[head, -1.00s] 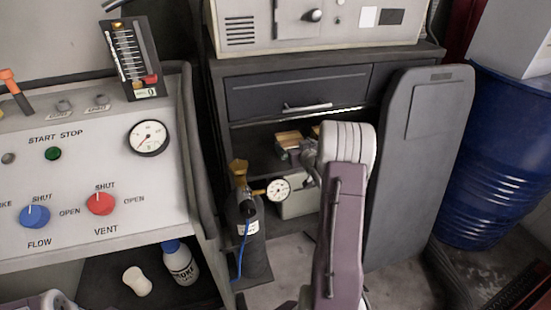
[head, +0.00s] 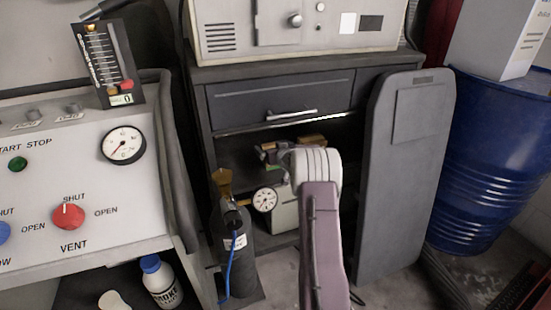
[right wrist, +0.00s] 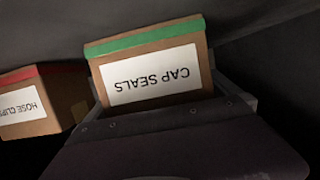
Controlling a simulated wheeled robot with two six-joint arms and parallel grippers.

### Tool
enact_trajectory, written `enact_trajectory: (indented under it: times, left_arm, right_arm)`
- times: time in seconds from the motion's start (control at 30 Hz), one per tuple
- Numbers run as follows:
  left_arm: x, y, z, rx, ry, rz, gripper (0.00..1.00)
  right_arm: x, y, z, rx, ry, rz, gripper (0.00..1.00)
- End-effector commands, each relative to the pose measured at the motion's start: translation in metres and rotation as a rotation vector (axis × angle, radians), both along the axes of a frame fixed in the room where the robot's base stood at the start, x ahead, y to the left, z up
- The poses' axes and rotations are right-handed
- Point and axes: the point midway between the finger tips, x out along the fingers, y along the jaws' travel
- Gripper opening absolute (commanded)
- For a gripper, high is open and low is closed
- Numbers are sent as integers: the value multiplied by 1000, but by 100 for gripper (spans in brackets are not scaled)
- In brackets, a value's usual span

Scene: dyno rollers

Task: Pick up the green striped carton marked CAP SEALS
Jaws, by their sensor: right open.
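The CAP SEALS carton (right wrist: 150,45) is brown with a green stripe along its top edge and a white label, which reads upside down in the right wrist view. My right gripper (right wrist: 152,75) is open, with its fingers at either side of the carton's lower part in that view; I cannot tell whether they touch it. In the head view my right gripper (head: 272,157) reaches into the open shelf below the drawer, and my arm hides much of the shelf. My left gripper is not in view.
A red-striped HOSE CLIPS carton (right wrist: 35,100) stands left of the CAP SEALS carton in the right wrist view. In the head view, a gas bottle with a gauge (head: 265,199) stands before the shelf, left of my arm. A grey panel (head: 405,180) stands to the right.

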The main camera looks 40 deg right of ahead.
Motion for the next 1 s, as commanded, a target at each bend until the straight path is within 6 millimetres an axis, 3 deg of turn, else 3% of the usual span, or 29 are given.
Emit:
enact_trajectory:
  times: [0.07,0.3,0.57,0.87,1.0]
  left_arm:
    - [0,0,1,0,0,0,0]
    - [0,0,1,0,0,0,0]
    - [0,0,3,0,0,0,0]
    - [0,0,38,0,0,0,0]
    - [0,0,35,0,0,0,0]
  right_arm:
    - [0,0,0,0,0,0,100]
    - [0,0,1,0,0,0,38]
    - [0,0,4,-1,-2,0,38]
    - [0,0,46,-2,-3,1,38]
    - [-26,8,38,2,0,-1,38]
